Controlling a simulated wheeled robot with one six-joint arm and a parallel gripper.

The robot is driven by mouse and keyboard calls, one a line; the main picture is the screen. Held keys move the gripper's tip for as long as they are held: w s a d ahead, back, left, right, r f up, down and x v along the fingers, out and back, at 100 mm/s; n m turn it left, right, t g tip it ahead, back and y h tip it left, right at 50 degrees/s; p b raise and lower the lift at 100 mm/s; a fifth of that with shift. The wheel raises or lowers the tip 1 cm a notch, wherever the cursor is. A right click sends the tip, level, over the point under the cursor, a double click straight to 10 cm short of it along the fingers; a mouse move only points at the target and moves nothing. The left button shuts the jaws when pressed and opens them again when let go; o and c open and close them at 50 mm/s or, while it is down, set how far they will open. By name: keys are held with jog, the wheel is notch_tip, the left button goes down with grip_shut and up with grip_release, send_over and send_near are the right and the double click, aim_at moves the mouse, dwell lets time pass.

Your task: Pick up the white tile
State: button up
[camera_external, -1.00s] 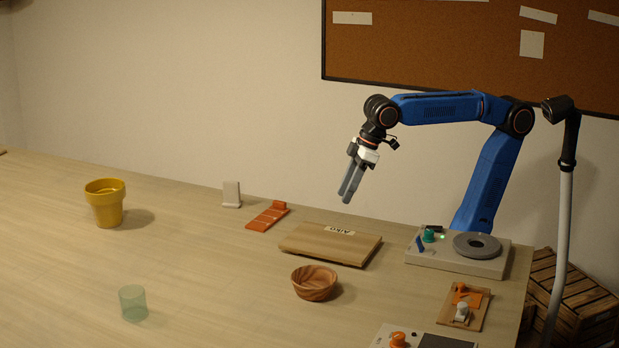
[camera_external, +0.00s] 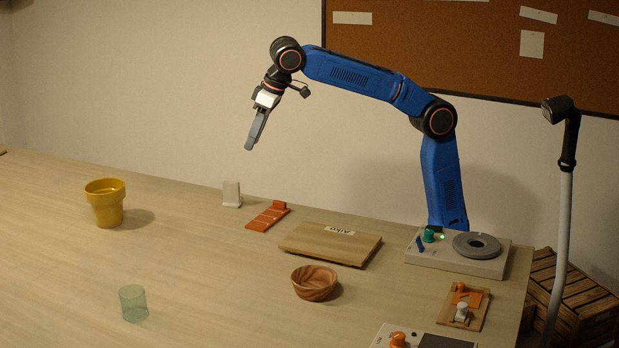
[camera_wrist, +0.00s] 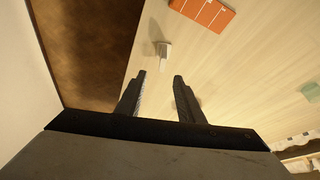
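A small white tile (camera_external: 231,190) stands upright on the table near the wall, with a low foot at its base. It also shows in the wrist view (camera_wrist: 164,49), beyond the fingertips. My gripper (camera_external: 250,146) is above the table, up and a little right of the tile in the external view, pointing down. In the wrist view my gripper (camera_wrist: 160,78) has its two fingers apart with nothing between them. The fingers are clear of the tile.
An orange slab (camera_external: 267,217) lies right of the tile. Farther right are a wooden board (camera_external: 325,246) and a wooden bowl (camera_external: 314,284). A yellow pot (camera_external: 106,206) stands left and a green glass (camera_external: 133,305) in front. The wall is close behind the tile.

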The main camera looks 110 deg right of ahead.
aim_at(234, 182)
jog(key=x, duration=1.1)
jog(key=shift+w+d+f, duration=0.1)
jog(key=shift+w+f, duration=0.15)
jog(key=shift+w+a+x, duration=0.1)
jog(key=shift+w+x, duration=0.05)
jog(key=shift+x, duration=1.3)
jog(key=shift+w+a+x, duration=0.1)
jog(key=shift+w+x, duration=0.1)
jog(key=shift+x, duration=1.25)
jog(key=shift+r, duration=0.15)
grip_shut()
